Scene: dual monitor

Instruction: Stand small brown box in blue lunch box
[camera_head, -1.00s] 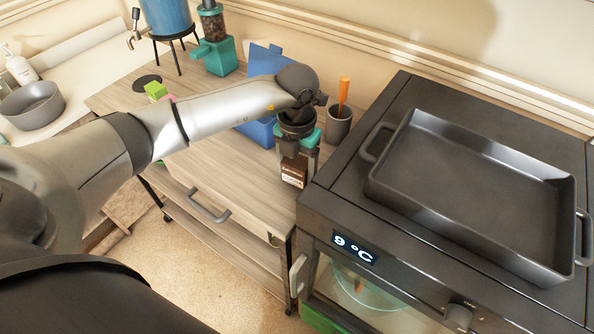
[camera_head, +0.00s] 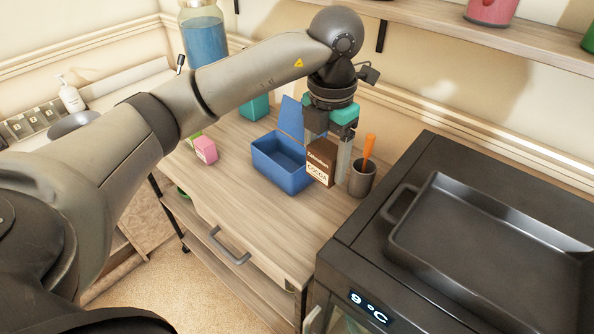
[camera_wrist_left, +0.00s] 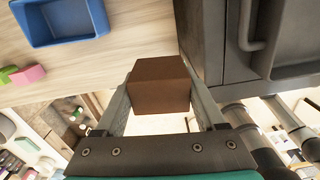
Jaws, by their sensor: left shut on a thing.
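The small brown box (camera_head: 322,160), with a white cocoa label, is upright between the fingers of my left gripper (camera_head: 328,150). The gripper is shut on it. In the left wrist view the brown box (camera_wrist_left: 159,87) sits between the two fingers (camera_wrist_left: 160,100). The open blue lunch box (camera_head: 283,170) stands on the wooden counter just left of the brown box, its lid raised at the back. Its inside looks empty. It also shows at the upper left of the left wrist view (camera_wrist_left: 64,22). My right gripper is not seen.
A grey cup (camera_head: 362,180) with an orange-handled tool stands close to the right of the gripper. A pink box (camera_head: 206,150) stands left of the lunch box. A black oven with a dark roasting pan (camera_head: 490,240) is at the right. The front of the counter (camera_head: 262,225) is clear.

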